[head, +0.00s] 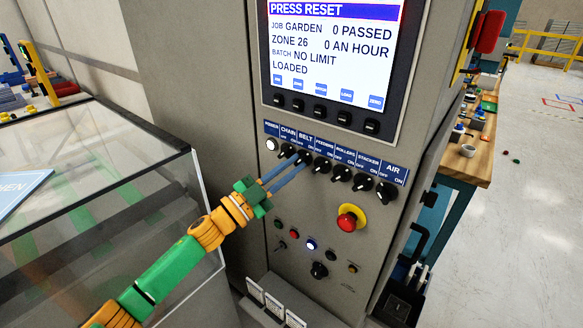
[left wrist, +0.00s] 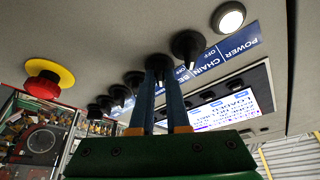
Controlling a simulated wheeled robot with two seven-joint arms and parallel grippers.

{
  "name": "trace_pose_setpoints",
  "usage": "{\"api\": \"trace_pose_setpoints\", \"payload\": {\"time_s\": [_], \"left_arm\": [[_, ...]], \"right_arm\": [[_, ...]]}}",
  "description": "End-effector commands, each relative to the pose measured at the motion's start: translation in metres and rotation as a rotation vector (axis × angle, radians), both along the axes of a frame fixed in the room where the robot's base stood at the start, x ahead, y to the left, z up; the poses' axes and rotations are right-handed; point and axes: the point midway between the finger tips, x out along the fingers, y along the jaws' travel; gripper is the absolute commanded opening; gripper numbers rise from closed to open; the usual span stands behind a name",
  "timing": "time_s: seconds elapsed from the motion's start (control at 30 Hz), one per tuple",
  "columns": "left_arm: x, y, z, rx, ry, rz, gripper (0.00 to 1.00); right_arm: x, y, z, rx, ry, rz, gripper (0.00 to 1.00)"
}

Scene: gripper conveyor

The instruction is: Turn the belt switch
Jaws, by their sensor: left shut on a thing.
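The belt switch (head: 305,156) is a black rotary knob under the BELT label, in the row of knobs below the screen on the grey cabinet. My left gripper (head: 298,164) reaches up to it from the lower left, its two blue fingers shut on the knob. In the left wrist view the belt switch (left wrist: 159,63) sits between the tips of the gripper's fingers (left wrist: 160,85). The fingers partly hide it, so I cannot tell which way its pointer faces. My right gripper is not in view.
The chain knob (head: 287,150) is close on the left and the feeders knob (head: 321,165) close on the right. A red emergency button (head: 350,217) on yellow is lower right. The screen (head: 332,50) reads PRESS RESET. A glass-sided enclosure (head: 130,190) stands at left.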

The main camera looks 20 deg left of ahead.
Motion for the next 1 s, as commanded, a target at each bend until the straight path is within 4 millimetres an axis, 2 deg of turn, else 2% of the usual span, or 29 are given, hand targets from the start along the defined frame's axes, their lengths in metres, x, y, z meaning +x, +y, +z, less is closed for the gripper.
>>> {"api": "trace_pose_setpoints", "payload": {"time_s": [0.7,0.73,0.8,0.83,1.0], "left_arm": [[0.0002,0.0005,0.0006,0.065,-0.024,0.0,0.0],[0.0002,0.0005,0.0006,0.065,-0.024,0.0,0.19],[0.0002,0.0005,0.0006,0.065,-0.024,0.0,0.38],[0.0002,0.0005,0.0007,0.064,-0.023,0.0,0.44],[0.0002,0.0004,0.0006,0.063,-0.023,0.001,0.44]], "right_arm": [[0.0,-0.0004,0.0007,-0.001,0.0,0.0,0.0],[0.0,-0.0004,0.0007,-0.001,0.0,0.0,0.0],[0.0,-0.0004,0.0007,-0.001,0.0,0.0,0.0],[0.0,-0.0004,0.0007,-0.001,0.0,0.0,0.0],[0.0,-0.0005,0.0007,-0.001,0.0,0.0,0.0]]}}
